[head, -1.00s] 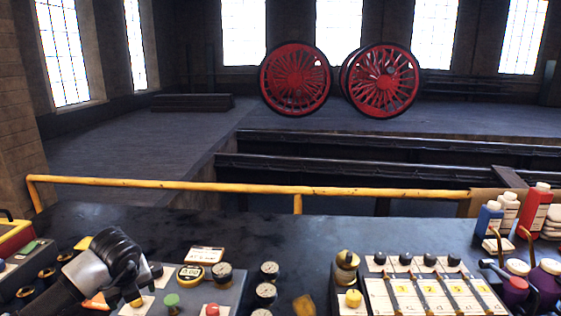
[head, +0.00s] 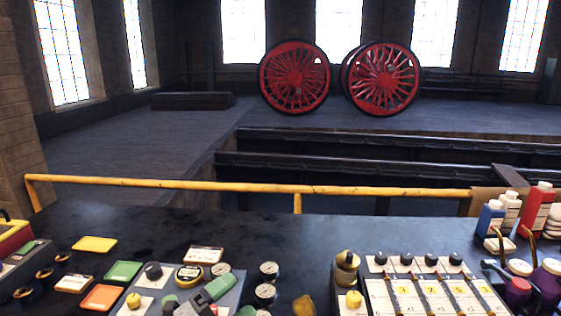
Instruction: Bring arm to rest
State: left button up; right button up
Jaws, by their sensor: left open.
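My left gripper (head: 230,299) shows at the bottom edge of the head view, left of centre. Its grey fingers with green tips are spread apart, and nothing shows between them. It is over the front of a grey control panel (head: 165,283) and covers part of it. Most of my left arm is below the frame. My right gripper is not in view.
The dark bench carries gauges (head: 268,270), a slider panel (head: 425,298), a yellow card (head: 95,244), a green card (head: 123,271) and an orange card (head: 102,297). Bottles (head: 537,210) stand at right. A yellow rail (head: 297,189) runs behind. Two red wheels (head: 294,78) stand beyond.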

pick_arm(q)
jog(key=s+a+f+n+t+y, duration=0.1)
jog(key=s+a+f+n+y, duration=0.2)
jog(key=a+f+n+y, duration=0.5)
jog(key=s+a+f+n+y, duration=0.25)
jog(key=a+n+y, duration=0.25)
jog(key=n+y, duration=0.65)
jog(key=s+f+n+g+h, duration=0.2)
jog(key=s+f+g, duration=0.4)
jog(key=s, duration=0.4)
jog(key=s+f+n+g+h, duration=0.1)
jog(key=s+f+g+h, duration=0.1)
jog(key=s+f+g, duration=0.6)
notch_tip(320, 180, down, 25)
jog(key=s+t, duration=0.1)
jog(key=s, duration=0.2)
jog(key=s+a+f+g, duration=0.1)
jog(key=s+a+f, duration=0.1)
jog(key=s+f, duration=1.2)
jog(key=shift+s+a, duration=0.15)
jog(key=shift+s, duration=0.5)
